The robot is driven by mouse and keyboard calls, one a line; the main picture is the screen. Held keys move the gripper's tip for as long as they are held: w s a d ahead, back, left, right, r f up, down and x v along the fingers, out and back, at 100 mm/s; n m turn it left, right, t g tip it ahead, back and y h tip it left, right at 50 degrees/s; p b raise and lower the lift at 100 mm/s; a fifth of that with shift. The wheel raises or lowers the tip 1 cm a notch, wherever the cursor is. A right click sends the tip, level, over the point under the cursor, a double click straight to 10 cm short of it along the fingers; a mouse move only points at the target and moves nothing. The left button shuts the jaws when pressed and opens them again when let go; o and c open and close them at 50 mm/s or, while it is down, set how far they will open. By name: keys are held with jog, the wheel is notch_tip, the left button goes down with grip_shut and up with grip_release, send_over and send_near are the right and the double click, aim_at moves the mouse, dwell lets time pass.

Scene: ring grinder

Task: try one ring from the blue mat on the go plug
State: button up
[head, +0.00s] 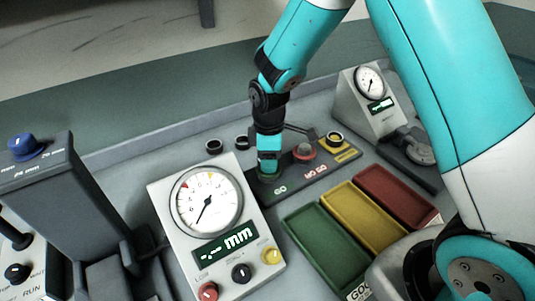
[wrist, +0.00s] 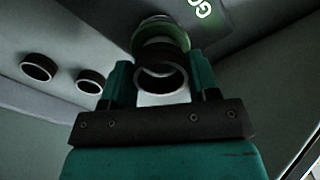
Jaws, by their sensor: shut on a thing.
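My gripper (wrist: 161,82) is shut on a dark ring (wrist: 183,77), which sits between its teal fingers. In the head view my gripper (head: 268,160) points down at the GO end of the dark gauge plate (head: 318,175). The go plug (wrist: 160,35), with a green collar, is directly beyond the ring in the wrist view. I cannot tell whether the ring is around the plug or just short of it. Two more dark rings (head: 214,146) (head: 242,141) lie left of my gripper. I cannot pick out a clearly blue mat under them.
The red no-go plug (head: 304,148) stands right of my gripper, with another ring (head: 335,138) on a yellow patch beyond. Green (head: 326,243), yellow (head: 364,216) and red (head: 397,195) trays lie in front. A dial display (head: 215,225) stands close at left.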

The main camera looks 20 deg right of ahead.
jog(key=shift+f, duration=0.6)
jog(key=o, duration=1.1)
jog(key=shift+r, duration=0.1)
notch_tip(320, 180, up, 17)
jog(key=shift+r+b, duration=0.15)
jog(key=shift+b, duration=0.9)
jog(key=shift+s, duration=0.1)
jog(key=s+a+m+y, duration=0.1)
jog(key=s+m, duration=0.1)
jog(key=s, duration=0.6)
jog(key=s+a+r+m+y, duration=0.1)
jog(key=s+a+m, duration=0.1)
jog(key=s, duration=0.6)
jog(key=s+a+r+m+y, duration=0.1)
jog(key=s+a+m+y, duration=0.1)
jog(key=s, duration=0.6)
jog(key=shift+m, duration=0.4)
